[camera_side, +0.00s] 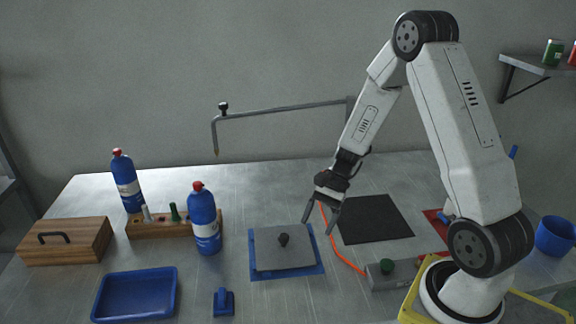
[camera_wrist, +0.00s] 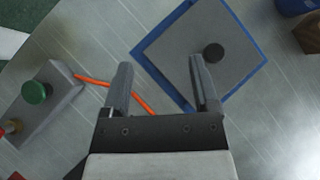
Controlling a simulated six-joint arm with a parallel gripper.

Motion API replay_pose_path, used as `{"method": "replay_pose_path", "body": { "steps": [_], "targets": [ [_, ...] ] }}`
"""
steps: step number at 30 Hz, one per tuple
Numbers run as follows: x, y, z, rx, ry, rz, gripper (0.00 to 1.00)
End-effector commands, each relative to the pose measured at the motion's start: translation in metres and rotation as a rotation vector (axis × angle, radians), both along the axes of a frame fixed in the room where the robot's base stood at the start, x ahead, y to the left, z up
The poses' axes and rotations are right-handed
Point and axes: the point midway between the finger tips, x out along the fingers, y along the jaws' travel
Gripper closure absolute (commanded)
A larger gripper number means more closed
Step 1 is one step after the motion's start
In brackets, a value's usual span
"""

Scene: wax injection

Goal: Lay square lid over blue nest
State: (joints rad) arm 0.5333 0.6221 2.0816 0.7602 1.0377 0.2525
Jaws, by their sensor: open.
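The square lid (camera_side: 270,255) is a grey plate with a dark round knob in its middle. It lies over the blue nest (camera_side: 287,276), whose blue edge shows around it, wider at the front and right. The lid (camera_wrist: 186,40) and the blue nest edge (camera_wrist: 247,80) also show in the wrist view. My gripper (camera_side: 318,221) is open and empty, above the table to the right of the lid. In the wrist view my gripper (camera_wrist: 160,78) has its fingers apart, with the right finger overlapping the lid's near edge.
A black mat (camera_side: 374,220) lies right of my gripper. An orange cable (camera_side: 343,255) runs to a grey box with a green button (camera_side: 388,266). Blue bottles (camera_side: 204,220), a blue tray (camera_side: 136,295), a wooden box (camera_side: 66,241) and a small blue object (camera_side: 223,302) stand left.

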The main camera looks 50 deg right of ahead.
Motion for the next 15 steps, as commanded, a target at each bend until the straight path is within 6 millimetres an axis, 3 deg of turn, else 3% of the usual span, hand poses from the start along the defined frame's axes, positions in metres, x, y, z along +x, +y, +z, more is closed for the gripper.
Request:
{"method": "replay_pose_path", "body": {
  "steps": [6, 15],
  "targets": [
    [-0.024, 0.026, 0.014, -0.276, -0.141, 0.370, 0.23],
    [-0.041, 0.048, 0.038, -0.595, -0.426, 0.875, 0.23]
  ]
}}
